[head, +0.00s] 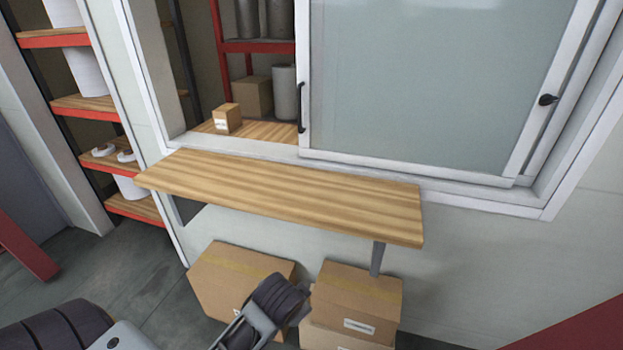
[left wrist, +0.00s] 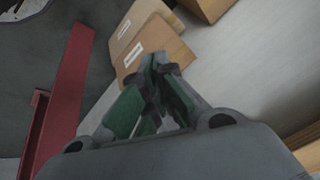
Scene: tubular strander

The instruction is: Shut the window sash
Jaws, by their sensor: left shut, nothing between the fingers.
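The window sash (head: 430,80) is a large grey-green pane in a white frame, on the right side of the window. A dark pull handle (head: 301,107) stands on its left edge, and a small black latch (head: 547,99) shows near its right edge. The left part of the window is an open gap between the sash and the white left jamb (head: 142,65). My left gripper (left wrist: 156,62) shows in the left wrist view with its fingers together and empty, pointing toward cardboard boxes, apart from the sash. The head view does not show its fingertips. My right gripper is not in view.
A wooden ledge (head: 290,195) juts out below the window. A small box (head: 228,118) sits on the sill inside the gap. Cardboard boxes (head: 235,275) stand on the floor under the ledge. A red-shelved rack (head: 85,105) is at left. A red beam (left wrist: 65,100) shows in the left wrist view.

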